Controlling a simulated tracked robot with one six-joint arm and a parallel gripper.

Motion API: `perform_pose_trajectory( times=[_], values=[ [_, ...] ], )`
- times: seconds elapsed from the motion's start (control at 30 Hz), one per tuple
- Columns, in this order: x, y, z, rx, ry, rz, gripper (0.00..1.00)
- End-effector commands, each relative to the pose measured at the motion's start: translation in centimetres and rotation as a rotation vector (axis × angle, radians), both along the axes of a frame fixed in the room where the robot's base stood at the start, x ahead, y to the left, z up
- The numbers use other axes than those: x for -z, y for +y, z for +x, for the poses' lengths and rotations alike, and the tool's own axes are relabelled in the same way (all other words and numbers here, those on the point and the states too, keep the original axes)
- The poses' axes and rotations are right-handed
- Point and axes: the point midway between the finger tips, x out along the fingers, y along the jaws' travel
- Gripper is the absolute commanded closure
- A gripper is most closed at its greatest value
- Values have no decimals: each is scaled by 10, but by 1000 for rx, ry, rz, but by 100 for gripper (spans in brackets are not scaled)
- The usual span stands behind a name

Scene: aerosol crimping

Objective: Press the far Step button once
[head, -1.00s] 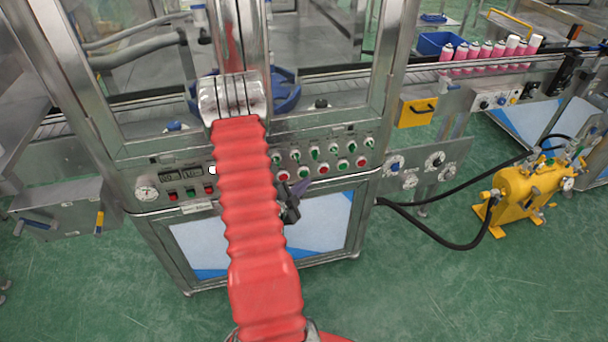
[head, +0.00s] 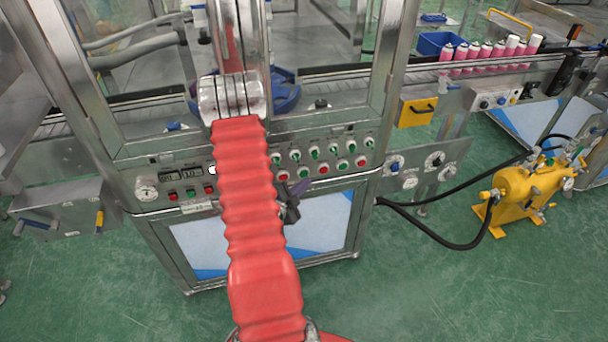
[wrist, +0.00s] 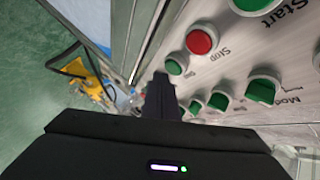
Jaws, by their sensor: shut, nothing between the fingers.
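The button panel of the machine (head: 330,181) shows several green and red buttons and green knobs. In the wrist view, a green button labelled Start (wrist: 255,4) and a red button labelled Stop (wrist: 201,41) are close by. A smaller green button (wrist: 174,67) sits beyond Stop; its label is not legible, and I cannot read "Step" on any button. My gripper (wrist: 162,98) is shut and empty, in front of the panel between this button and a row of green knobs (wrist: 219,100). I cannot tell whether its tip touches the panel. In the head view my red arm hides part of the panel.
A yellow tank (head: 515,205) with black hoses stands on the green floor at the right. Pink cans (head: 473,51) stand on the conveyor at the upper right. A grey box (head: 66,208) sticks out at the left. Floor in front of the machine is clear.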

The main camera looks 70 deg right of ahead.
Motion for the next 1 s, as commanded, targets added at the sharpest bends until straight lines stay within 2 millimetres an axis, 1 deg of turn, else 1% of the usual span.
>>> perform_pose_trajectory(
  times=[0.67,1.0],
  values=[
    [0,0,0,0,0,0,100],
    [-1,-7,2,1,0,0,100]
  ],
)
